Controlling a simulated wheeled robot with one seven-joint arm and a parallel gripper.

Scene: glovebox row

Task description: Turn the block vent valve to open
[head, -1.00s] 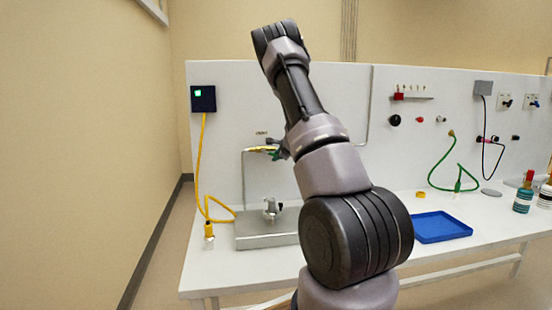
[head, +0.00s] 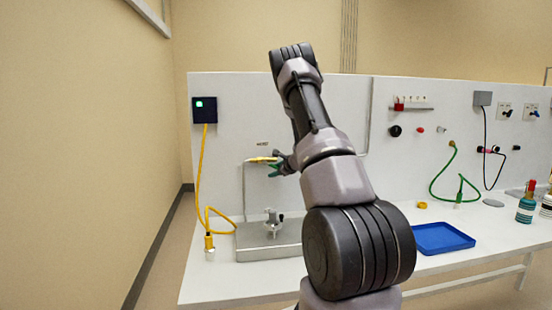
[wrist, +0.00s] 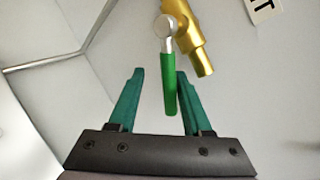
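The brass valve body (wrist: 190,30) with its green lever handle (wrist: 170,88) is in the wrist view, on the pale panel. The lever hangs from a silver pivot toward my gripper. My gripper (wrist: 162,74) is open, its two teal fingers on either side of the lever's lower part. The lever is close to the right finger; I cannot tell if they touch. In the head view the brass valve (head: 262,159) shows left of my gripper (head: 278,168), on the white panel. My wrist and arm partly hide that spot there.
A thin metal pipe (head: 244,190) runs down from the valve toward a grey metal block (head: 268,252) on the bench. A yellow cable (head: 200,165) hangs at left from a dark box (head: 204,110). A blue tray (head: 442,238) lies right of my arm.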

